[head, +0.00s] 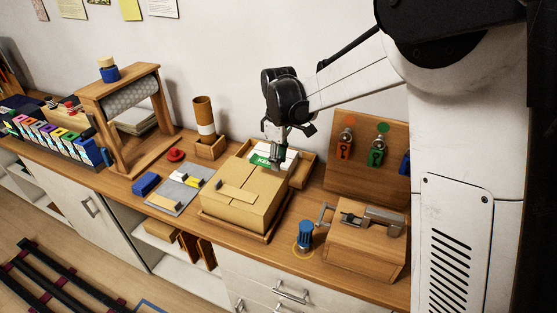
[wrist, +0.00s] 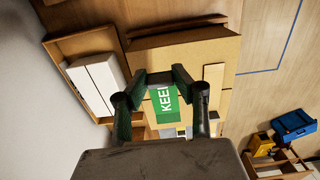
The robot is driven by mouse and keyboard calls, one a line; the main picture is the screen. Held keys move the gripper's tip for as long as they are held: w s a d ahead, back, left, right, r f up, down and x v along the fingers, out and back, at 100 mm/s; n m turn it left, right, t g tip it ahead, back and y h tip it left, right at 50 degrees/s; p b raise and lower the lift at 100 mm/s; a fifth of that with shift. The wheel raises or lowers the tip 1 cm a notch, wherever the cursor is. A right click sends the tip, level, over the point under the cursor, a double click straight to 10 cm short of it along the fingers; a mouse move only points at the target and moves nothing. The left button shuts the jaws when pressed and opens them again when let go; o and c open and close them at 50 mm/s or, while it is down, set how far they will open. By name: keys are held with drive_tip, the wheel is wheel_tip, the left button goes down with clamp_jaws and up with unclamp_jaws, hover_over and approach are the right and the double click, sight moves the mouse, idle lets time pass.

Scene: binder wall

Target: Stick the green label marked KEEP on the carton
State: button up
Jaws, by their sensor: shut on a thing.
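The green label (head: 261,159) has white lettering, with KEE readable in the wrist view (wrist: 167,103). My gripper (head: 277,160) is shut on it; in the wrist view the label shows between the two fingers (wrist: 160,79). The carton (head: 234,206) is a closed tan box on a wooden tray. In the head view, my gripper and the label are over its back edge. In the wrist view the carton (wrist: 190,53) lies beyond the fingertips. I cannot tell whether the label touches the carton. The last letter is hidden by a finger.
A wooden tray with white boxes (wrist: 94,83) stands right behind the carton. A key board (head: 366,150) leans on the wall at the right. A wooden box with a metal clamp (head: 367,240) and a blue-topped stamp (head: 304,234) stand right of the carton. A grey mat (head: 180,190) lies left.

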sight(279, 182)
drive_tip(key=shift+f+b, duration=2.3)
drive_tip(key=shift+f, duration=0.85)
drive_tip(key=o, duration=0.9)
drive_tip(key=shift+r, duration=0.1)
wheel_tip(279, 182, up, 12)
drive_tip(key=shift+f, duration=0.1)
